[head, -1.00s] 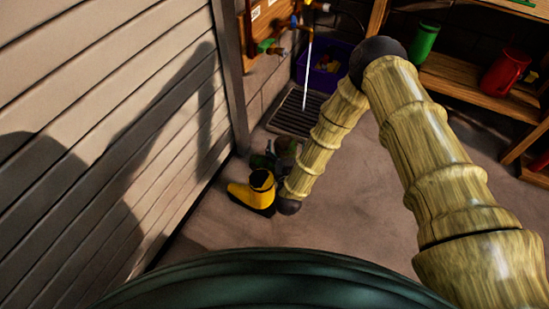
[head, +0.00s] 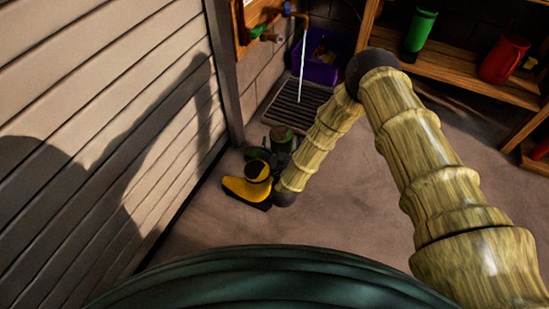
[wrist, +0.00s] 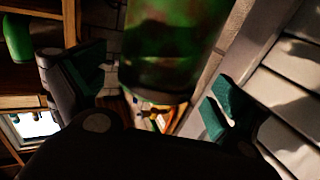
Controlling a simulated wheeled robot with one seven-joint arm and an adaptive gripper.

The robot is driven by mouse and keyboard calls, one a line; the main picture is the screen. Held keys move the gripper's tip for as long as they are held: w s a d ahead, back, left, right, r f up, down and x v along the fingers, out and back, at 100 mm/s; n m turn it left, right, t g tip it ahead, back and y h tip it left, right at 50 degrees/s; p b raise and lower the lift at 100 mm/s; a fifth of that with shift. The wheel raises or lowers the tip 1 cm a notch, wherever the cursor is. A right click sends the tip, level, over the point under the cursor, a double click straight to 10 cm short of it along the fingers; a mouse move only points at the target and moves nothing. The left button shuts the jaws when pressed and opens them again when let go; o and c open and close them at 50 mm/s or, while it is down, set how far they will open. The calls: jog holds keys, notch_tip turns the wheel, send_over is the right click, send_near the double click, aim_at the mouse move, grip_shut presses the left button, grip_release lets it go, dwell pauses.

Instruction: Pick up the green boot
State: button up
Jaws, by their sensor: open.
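The green boot (wrist: 175,45) fills the upper middle of the wrist view as a dark, mottled green shape. My gripper (wrist: 155,88) is open, with one dark green finger on the left of the boot and one on the right. A gap shows between the boot and the left finger; contact on the right is hard to judge. In the head view, my gripper end is a dark, shadowed cluster just behind the yellow boot, and arm and shadow hide much of the green boot there.
A yellow boot (head: 247,187) with a dark sole stands close beside my wrist, near the slatted wall (head: 110,130). A floor grate (head: 296,106) and a purple bin (head: 318,68) lie beyond. Wooden shelves (head: 470,85) hold a green cylinder (head: 420,33) and a red jug (head: 503,60). Floor at right is clear.

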aim_at(281, 133)
jog(key=w+b, duration=0.1)
jog(key=w, duration=0.2)
jog(key=shift+w+f+b, duration=0.15)
jog(key=shift+w+b, duration=0.05)
jog(key=shift+b, duration=0.1)
jog(key=shift+w, duration=0.45)
jog(key=shift+c, duration=0.2)
jog(key=shift+r, duration=0.2)
jog(key=c, duration=2)
